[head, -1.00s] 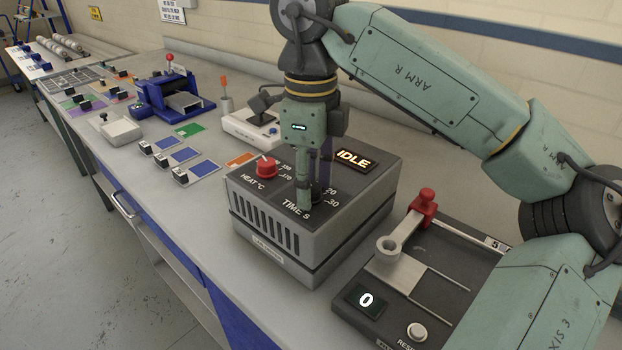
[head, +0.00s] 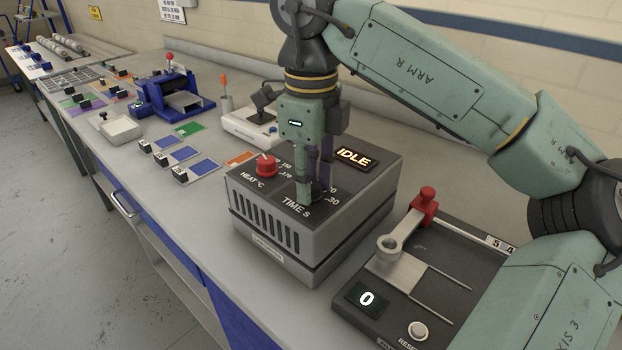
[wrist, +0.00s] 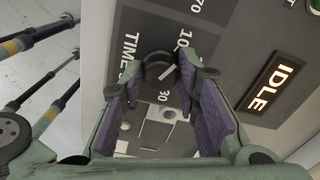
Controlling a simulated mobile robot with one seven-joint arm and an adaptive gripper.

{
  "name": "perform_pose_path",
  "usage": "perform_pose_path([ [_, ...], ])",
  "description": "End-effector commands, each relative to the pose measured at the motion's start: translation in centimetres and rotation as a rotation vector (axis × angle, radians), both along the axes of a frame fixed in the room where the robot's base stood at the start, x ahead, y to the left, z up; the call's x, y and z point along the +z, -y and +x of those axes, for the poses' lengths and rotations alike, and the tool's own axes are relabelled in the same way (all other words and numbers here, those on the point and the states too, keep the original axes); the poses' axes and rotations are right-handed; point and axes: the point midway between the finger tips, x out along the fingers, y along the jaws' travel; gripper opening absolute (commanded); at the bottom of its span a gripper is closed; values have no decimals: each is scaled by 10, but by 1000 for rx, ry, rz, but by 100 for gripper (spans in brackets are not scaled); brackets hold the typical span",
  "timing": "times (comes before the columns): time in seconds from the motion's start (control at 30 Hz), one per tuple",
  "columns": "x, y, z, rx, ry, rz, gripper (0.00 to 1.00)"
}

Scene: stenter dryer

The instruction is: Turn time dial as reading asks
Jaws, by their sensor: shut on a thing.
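The dryer box (head: 265,233) stands on the bench, with a lit IDLE display (head: 354,158) on its top. The time dial is mostly hidden by my fingers in the head view. In the wrist view it is a dark round knob (wrist: 158,68) with a white pointer line slanting up to the right. The labels 10 and 30 show around it; the 20 shows only in the head view. My gripper (head: 311,203) points straight down and is shut on the dial. In the wrist view its purple-padded fingers (wrist: 164,75) lie on either side of the knob.
The red heat dial (head: 266,165) stands beside my gripper on the box top. A dark device with a red-topped lever (head: 424,205) and a 0 display (head: 367,298) is on the right. Several other devices and sample cards line the bench to the left.

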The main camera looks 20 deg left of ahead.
Motion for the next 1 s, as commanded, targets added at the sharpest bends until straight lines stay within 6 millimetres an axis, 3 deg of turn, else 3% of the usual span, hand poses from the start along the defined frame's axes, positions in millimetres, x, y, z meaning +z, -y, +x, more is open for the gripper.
perform_pose_path([
  [0.6,-1,1,0,-491,3,-2,1],
  [1.0,0,0,0,-654,2,-2,1],
])
